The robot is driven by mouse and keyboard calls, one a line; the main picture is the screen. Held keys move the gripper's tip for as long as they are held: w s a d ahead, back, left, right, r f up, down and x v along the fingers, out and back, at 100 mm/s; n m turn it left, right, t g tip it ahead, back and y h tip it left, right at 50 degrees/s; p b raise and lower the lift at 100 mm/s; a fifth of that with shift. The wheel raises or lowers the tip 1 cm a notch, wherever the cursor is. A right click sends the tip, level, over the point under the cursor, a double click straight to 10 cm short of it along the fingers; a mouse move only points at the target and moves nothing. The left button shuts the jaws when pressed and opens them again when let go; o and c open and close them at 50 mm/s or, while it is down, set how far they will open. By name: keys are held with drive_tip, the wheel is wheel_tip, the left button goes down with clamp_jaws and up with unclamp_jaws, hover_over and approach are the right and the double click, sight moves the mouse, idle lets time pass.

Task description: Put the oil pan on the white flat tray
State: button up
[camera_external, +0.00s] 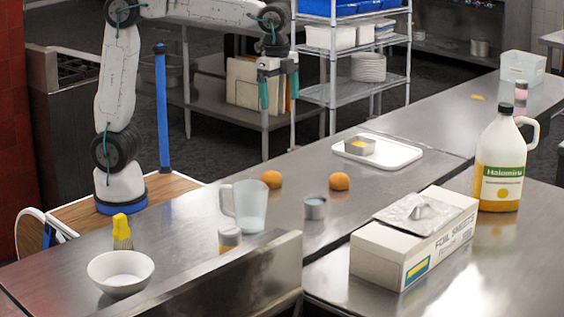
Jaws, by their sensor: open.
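The oil pan (360,144), a small square metal pan with yellow liquid in it, sits on the left part of the white flat tray (398,156). It looks upright. The tray lies flat on the steel counter. My gripper (279,97) is open and empty, its two teal-tipped fingers pointing down. In the picture it is up and to the left of the pan, apart from it and above counter level.
Two orange round items (339,181), a small metal cup (315,208) and a clear jug (248,205) stand left of the tray. A foil box (400,250) and a large oil bottle (500,170) are in front. A white bowl (120,275) is at the left.

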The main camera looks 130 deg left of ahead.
drive_tip(key=s+d+f, duration=0.2)
drive_tip(key=s+d, duration=0.8)
drive_tip(key=d, duration=0.5)
drive_tip(key=s+d+f, duration=0.4)
drive_tip(key=s+d, duration=0.1)
drive_tip(key=s, duration=0.2)
drive_tip(key=s+d+f, duration=0.4)
drive_tip(key=s+f, duration=0.1)
drive_tip(key=s, duration=0.3)
drive_tip(key=shift+s+d+f+t, duration=0.15)
drive_tip(key=shift+d+f+t, duration=0.15)
drive_tip(key=shift+d+t, duration=0.1)
